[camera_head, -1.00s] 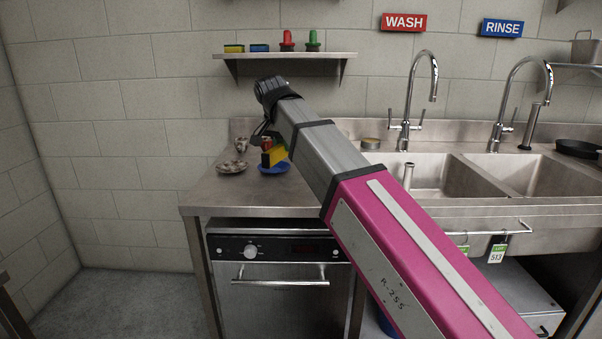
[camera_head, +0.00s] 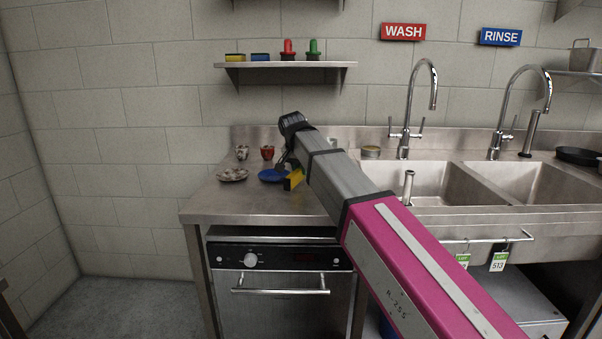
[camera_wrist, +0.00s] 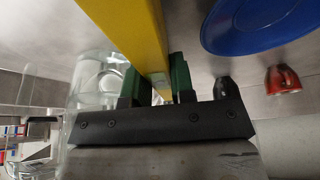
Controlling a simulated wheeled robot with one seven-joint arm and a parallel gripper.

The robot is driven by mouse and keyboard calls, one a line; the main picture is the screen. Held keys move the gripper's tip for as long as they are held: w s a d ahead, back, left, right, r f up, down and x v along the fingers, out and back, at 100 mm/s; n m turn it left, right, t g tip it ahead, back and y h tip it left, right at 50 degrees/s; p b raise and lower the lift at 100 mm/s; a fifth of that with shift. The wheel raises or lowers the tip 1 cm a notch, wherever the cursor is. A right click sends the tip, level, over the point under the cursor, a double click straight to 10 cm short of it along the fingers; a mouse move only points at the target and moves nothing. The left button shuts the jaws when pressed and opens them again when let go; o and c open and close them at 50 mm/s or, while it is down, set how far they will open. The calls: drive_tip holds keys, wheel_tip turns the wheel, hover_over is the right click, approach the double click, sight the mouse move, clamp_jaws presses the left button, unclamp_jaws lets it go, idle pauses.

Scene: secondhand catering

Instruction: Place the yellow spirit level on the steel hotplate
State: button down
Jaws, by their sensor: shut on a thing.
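The yellow spirit level (camera_head: 295,179) is beside the right side of the blue plate, partly hidden by my arm. In the wrist view the spirit level (camera_wrist: 138,38) is a long yellow bar running up out of the picture. My gripper (camera_wrist: 157,86) is shut on it, with a green finger pad on each side. In the head view my gripper (camera_head: 284,163) is over the counter left of the sink, mostly hidden behind my wrist. I cannot make out a steel hotplate in either view.
The steel counter (camera_head: 225,203) holds the blue plate (camera_head: 270,175), a red cup (camera_head: 267,153), a patterned cup (camera_head: 242,152) and a patterned plate (camera_head: 233,174). A clear glass vessel (camera_wrist: 92,82) is close left of my gripper. A tin (camera_head: 371,152) stands behind the sink. The counter's front left is clear.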

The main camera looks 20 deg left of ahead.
drive_tip(key=shift+f, duration=0.7)
drive_tip(key=shift+f, duration=0.15)
drive_tip(key=c, duration=1)
unclamp_jaws()
drive_tip(key=shift+o, duration=0.2)
